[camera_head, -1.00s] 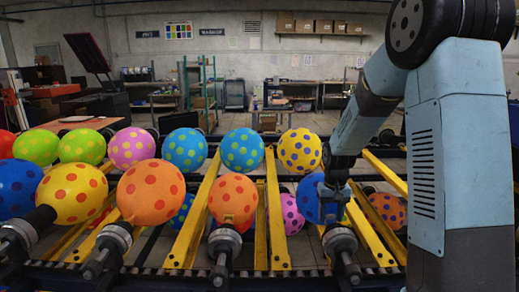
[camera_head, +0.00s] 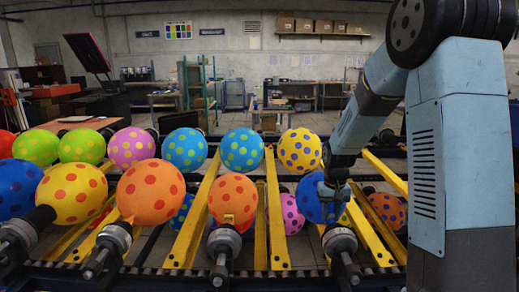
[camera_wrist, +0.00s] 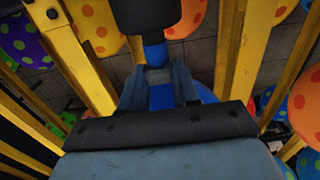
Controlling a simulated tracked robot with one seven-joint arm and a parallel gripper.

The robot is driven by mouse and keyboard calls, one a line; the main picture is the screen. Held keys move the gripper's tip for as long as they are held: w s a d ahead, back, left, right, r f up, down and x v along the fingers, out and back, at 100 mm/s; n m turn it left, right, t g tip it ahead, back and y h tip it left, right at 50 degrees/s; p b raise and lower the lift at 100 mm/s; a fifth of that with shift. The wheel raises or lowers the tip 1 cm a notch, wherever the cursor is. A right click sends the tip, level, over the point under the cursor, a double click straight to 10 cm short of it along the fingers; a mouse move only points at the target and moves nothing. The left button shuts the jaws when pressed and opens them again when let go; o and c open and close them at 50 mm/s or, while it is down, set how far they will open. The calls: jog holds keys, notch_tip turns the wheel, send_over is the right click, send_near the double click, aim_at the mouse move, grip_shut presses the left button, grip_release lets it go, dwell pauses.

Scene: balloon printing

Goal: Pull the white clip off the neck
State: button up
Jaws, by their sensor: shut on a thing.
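The blue balloon (camera_head: 309,203) with dots sits on the rightmost front nozzle (camera_head: 340,242), partly hidden by my arm. In the wrist view its blue neck (camera_wrist: 155,54) comes out of the dark nozzle end (camera_wrist: 148,18), and part of the balloon (camera_wrist: 160,96) shows between my fingers. My gripper (camera_wrist: 158,74) is closed around the neck just past the nozzle. A small pale-grey piece between the fingertips seems to be the white clip, mostly hidden by them. In the head view my gripper (camera_head: 334,192) is in front of the blue balloon.
An orange dotted balloon (camera_head: 232,198) stands on the nozzle to the left, and a larger orange one (camera_head: 150,192) is further left. Yellow rails (camera_head: 368,229) run on both sides of my gripper. A yellow balloon (camera_head: 299,150) is behind.

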aim_at(331, 214)
jog(key=shift+r, duration=4.9)
jog(key=shift+s, duration=0.1)
